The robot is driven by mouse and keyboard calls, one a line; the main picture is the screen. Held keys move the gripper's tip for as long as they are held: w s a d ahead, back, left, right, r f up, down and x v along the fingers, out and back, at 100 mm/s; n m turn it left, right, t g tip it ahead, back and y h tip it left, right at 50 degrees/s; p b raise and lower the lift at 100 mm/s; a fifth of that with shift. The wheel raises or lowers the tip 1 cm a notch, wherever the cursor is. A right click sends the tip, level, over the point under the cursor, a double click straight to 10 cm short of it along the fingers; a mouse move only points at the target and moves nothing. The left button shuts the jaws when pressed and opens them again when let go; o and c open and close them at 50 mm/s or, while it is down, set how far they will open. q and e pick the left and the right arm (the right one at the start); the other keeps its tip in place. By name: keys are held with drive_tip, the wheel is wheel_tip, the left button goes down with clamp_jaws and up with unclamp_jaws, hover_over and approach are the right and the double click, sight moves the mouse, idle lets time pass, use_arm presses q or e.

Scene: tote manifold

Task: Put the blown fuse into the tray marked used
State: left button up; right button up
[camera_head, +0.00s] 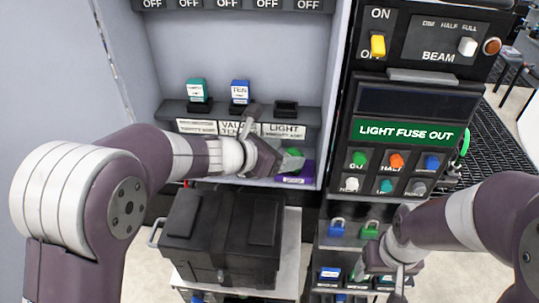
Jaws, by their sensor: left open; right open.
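A small green piece (292,158) shows just right of my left gripper (272,142), above a purple tray or label (295,179) whose lettering is too small to read. I cannot tell whether the green piece is the fuse. My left gripper is open in front of the shelf, and its wrist hides part of the labels and the shelf floor. The socket (287,109) above the LIGHT label (284,131) looks empty. A teal fuse block (197,91) and a blue one (240,92) stand left of it. My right gripper (381,279) is open, low at the right.
A black case (221,235) sits on a cart below the shelf. The right panel has a green LIGHT FUSE OUT display (407,133) and coloured buttons. Blue (337,227) and green (370,228) padlocks sit beneath the panel, near my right gripper.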

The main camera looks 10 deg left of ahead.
use_arm(q)
drive_tip(key=v, duration=0.7)
drive_tip(key=a+f+n+t+y, duration=0.1)
drive_tip(key=a+f+n+y, duration=0.25)
drive_tip(key=n, duration=0.65)
drive_tip(key=a+f+n+t+y, duration=0.1)
drive_tip(key=a+f+n+y, duration=0.3)
drive_tip(key=n, duration=0.6)
drive_tip(key=s+a+f+n+g, duration=0.1)
drive_tip(key=s+f+n+g, duration=0.3)
drive_tip(key=s+n, duration=0.4)
drive_tip(key=s+a+f+n+g+y, duration=0.1)
drive_tip(key=s+f+n+g, duration=0.3)
drive_tip(key=n, duration=1.2)
drive_tip(key=s+a+g, duration=0.1)
drive_tip(key=s, duration=0.3)
drive_tip(key=shift+s+a+f+n+b, duration=0.15)
drive_tip(key=shift+s+a+n+b, duration=0.15)
drive_tip(key=shift+n, duration=0.1)
